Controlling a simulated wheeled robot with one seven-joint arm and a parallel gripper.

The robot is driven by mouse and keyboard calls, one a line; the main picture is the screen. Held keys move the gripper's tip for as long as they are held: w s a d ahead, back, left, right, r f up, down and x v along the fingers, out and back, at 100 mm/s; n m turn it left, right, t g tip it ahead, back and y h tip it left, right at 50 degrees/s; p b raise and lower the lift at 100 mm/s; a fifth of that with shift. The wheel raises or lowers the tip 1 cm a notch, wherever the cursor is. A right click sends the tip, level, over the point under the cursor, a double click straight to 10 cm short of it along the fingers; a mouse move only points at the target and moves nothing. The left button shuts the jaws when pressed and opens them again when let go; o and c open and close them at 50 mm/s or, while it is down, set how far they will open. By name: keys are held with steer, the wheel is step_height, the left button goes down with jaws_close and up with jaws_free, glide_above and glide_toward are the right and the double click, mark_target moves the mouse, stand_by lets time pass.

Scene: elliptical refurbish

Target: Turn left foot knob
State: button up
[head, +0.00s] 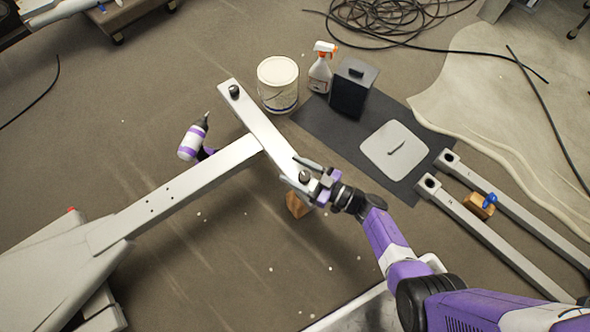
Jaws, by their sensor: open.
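A pale grey T-shaped frame ends in a crossbar (263,130) with a dark round knob near each end. One knob (234,91) is at the far upper-left end, with nothing touching it. The other knob (305,176) is at the lower-right end. My gripper (290,168) reaches in from the right over this lower-right end. Its two fingers are apart, and this knob shows between them. I cannot tell whether either finger touches it. The pictures do not mark which knob is the left foot knob.
A wooden block (297,206) is under the crossbar's near end. A purple-and-white drill (192,142) stands beside the long beam. A white bucket (278,84), spray bottle (321,68) and black box (353,88) stand behind. Two grey rails (490,237) lie at right.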

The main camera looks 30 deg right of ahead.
jaws_close()
steer(key=shift+m+t+h, duration=0.3)
steer(key=shift+m+h, duration=0.1)
steer(key=shift+h, duration=0.2)
